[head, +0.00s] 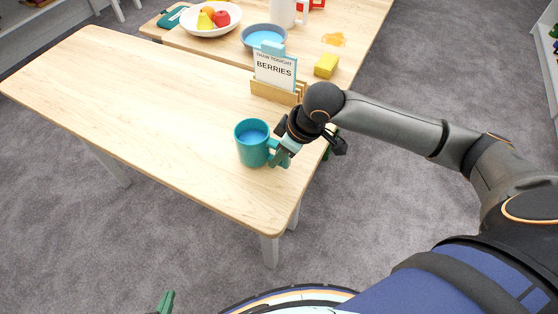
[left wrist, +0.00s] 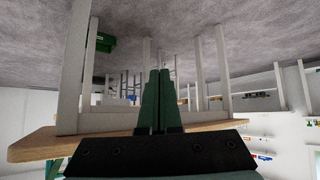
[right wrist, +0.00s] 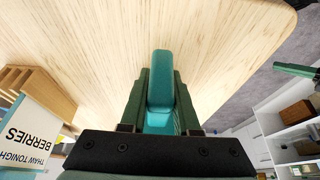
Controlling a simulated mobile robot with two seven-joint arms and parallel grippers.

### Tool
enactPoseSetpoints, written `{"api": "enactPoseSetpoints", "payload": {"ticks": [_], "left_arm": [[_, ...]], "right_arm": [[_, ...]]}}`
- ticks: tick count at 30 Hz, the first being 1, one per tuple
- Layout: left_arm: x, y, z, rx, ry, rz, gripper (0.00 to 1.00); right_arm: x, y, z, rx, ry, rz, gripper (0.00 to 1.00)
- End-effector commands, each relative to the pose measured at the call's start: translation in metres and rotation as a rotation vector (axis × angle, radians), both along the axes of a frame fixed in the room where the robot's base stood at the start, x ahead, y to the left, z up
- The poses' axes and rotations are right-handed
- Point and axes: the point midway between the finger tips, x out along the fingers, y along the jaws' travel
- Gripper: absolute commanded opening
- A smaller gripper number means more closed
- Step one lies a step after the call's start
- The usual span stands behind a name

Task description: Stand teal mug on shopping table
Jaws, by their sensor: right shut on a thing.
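The teal mug (head: 251,148) is upright over the near right part of the light wooden table (head: 130,110), with blue showing inside it. My right gripper (head: 283,154) is shut on its handle from the right. In the right wrist view the teal handle (right wrist: 160,80) sits between the two green fingers, with the tabletop (right wrist: 100,50) behind it. I cannot tell whether the mug's base touches the table. My left gripper (left wrist: 158,100) is shut and empty, low in front of the table; only a green tip (head: 166,302) shows in the head view.
A wooden holder (head: 275,93) with a "BERRIES" card (head: 275,70) stands beyond the mug. Further back are a yellow sponge (head: 326,66), an orange patch (head: 334,40), a blue-filled bowl (head: 263,37) and a fruit bowl (head: 211,20). The table's left and middle are clear.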

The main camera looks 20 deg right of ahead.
Motion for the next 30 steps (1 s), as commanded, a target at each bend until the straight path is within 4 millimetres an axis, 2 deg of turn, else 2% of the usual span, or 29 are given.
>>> {"api": "enactPoseSetpoints", "payload": {"ticks": [1, 3, 9, 17, 18, 25, 30], "left_arm": [[-0.001, -0.001, -0.016, 0.0, 0.006, -0.002, 0.0], [-0.002, -0.004, -0.022, -0.002, 0.019, -0.008, 0.0], [0.006, -0.014, -0.01, -0.017, 0.003, -0.025, 0.0], [0.009, -0.014, -0.007, -0.016, -0.005, -0.024, 0.0], [0.009, -0.013, -0.007, -0.015, -0.006, -0.024, 0.0], [0.009, -0.011, -0.009, -0.013, -0.007, -0.022, 0.0], [0.009, -0.01, -0.009, -0.011, -0.006, -0.021, 0.0]], "right_arm": [[0.0, 0.002, -0.01, 0.003, -0.008, 0.002, 0.0], [-0.001, 0.003, -0.013, 0.004, -0.007, 0.004, 0.0], [-0.002, 0.003, -0.01, 0.002, -0.006, 0.004, 0.0], [-0.003, 0.003, -0.013, 0.004, -0.005, 0.003, 0.0], [-0.003, 0.003, -0.015, 0.001, -0.002, 0.003, 0.32], [-0.003, 0.003, -0.015, 0.002, -0.001, 0.004, 0.58], [-0.003, 0.003, -0.015, 0.002, -0.001, 0.004, 0.6]]}}
